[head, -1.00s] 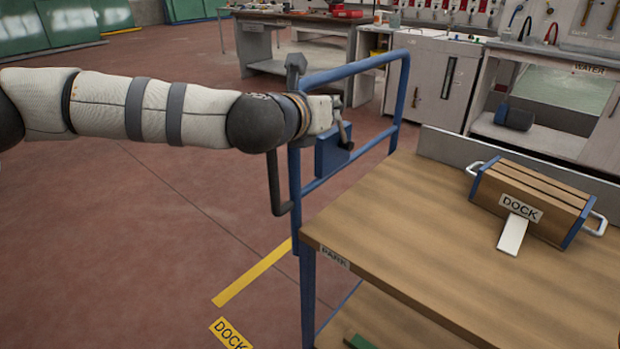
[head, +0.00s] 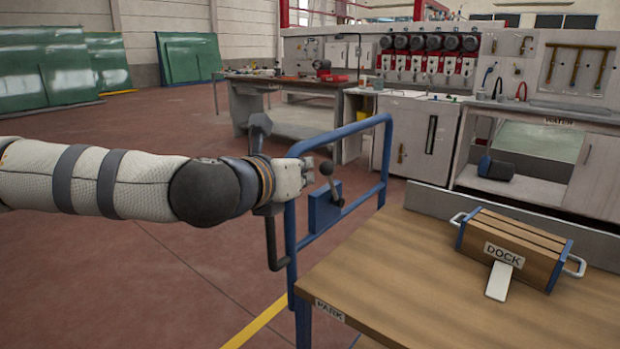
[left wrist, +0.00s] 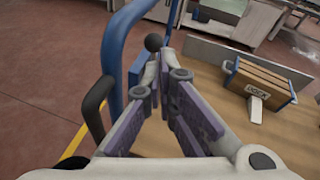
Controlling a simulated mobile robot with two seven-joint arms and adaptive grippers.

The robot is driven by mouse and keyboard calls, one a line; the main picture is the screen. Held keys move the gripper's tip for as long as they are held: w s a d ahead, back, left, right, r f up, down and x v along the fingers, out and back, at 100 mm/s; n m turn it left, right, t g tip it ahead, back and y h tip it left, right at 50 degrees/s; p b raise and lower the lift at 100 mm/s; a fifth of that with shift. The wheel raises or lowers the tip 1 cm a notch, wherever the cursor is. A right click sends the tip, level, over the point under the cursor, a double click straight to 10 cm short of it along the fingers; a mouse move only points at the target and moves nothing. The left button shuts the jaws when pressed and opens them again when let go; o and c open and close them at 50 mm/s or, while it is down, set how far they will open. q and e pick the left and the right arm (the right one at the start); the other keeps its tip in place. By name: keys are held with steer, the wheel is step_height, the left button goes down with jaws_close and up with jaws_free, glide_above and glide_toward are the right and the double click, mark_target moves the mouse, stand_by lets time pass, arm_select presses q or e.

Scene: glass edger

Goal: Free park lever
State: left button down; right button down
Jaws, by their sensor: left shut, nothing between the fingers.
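The park lever (head: 333,184) is a short grey rod with a dark ball knob on a blue plate, fixed to the blue tubular handle frame (head: 387,150) of a wood-topped cart. It stands up, leaning a little left at the top. My left gripper (head: 308,170) is shut and empty, just left of the knob with a small gap visible in the head view. In the left wrist view, the dark knob (left wrist: 153,42) shows just beyond the fingertips (left wrist: 165,62); contact cannot be told. My right gripper is not in view.
The cart's wooden top (head: 420,270) carries a PARK label (head: 330,311) at its edge. A wooden DOCK block (head: 520,247) with metal handles sits on it. Workbenches (head: 290,110) stand behind; open floor lies left.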

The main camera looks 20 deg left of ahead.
arm_select(q)
steer(key=s+r, duration=0.1)
steer(key=s, duration=0.1)
steer(key=shift+s+r, duration=0.3)
steer(key=shift+r, duration=0.05)
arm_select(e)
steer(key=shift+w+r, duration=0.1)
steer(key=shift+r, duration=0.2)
